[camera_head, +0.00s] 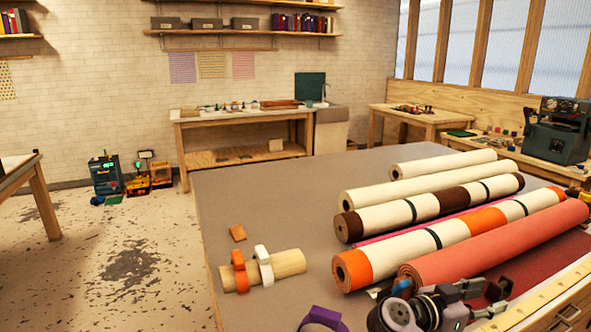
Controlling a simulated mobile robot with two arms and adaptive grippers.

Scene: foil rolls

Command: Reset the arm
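My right gripper (497,297) is at the bottom right of the head view, beside the near end of a red roll (500,240) and low over the table's front edge. Its dark fingers point right and appear apart, with nothing seen between them. My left gripper is not in view. Several long rolls lie side by side on the big grey table: a cream and orange roll (455,240), a cream and brown roll (430,207) and plain cream rolls (430,182) behind. I cannot tell whether the gripper touches the red roll.
A short wooden cylinder (289,264) with an orange ring (240,271) and a white ring (263,265) lies on the grey table (240,205). A purple ring (323,319) is at the front edge. A wooden ledge (540,303) borders the right.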

